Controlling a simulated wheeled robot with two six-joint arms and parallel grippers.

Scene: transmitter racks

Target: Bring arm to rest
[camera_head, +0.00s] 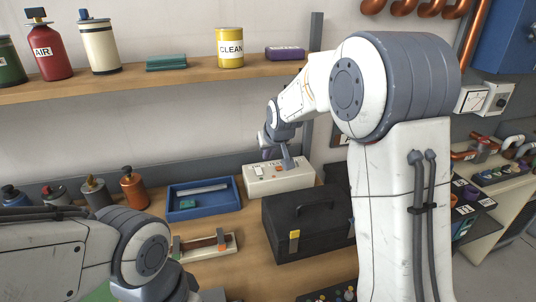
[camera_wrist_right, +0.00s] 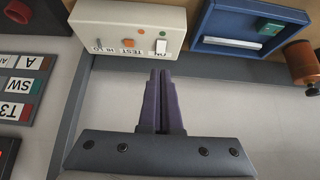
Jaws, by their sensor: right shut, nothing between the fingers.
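My right arm (camera_head: 400,180) reaches up and over toward the back of the bench. Its gripper (camera_head: 286,158) is low over the white test box (camera_head: 278,180). In the right wrist view the two dark fingers (camera_wrist_right: 160,80) are together with nothing between them. Their tips point toward the box (camera_wrist_right: 115,20), which shows upside down with its TEST label and a white switch (camera_wrist_right: 161,47). I cannot tell whether the tips touch it. My left arm (camera_head: 130,250) is at the lower left, and its gripper is outside the view.
A black toolbox (camera_head: 300,232) stands in front of the test box. A blue tray (camera_head: 203,200) is left of it, with several small bottles (camera_head: 132,188) beyond. A shelf (camera_head: 190,77) with cans runs above. Labelled panels (camera_wrist_right: 22,85) show in the wrist view.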

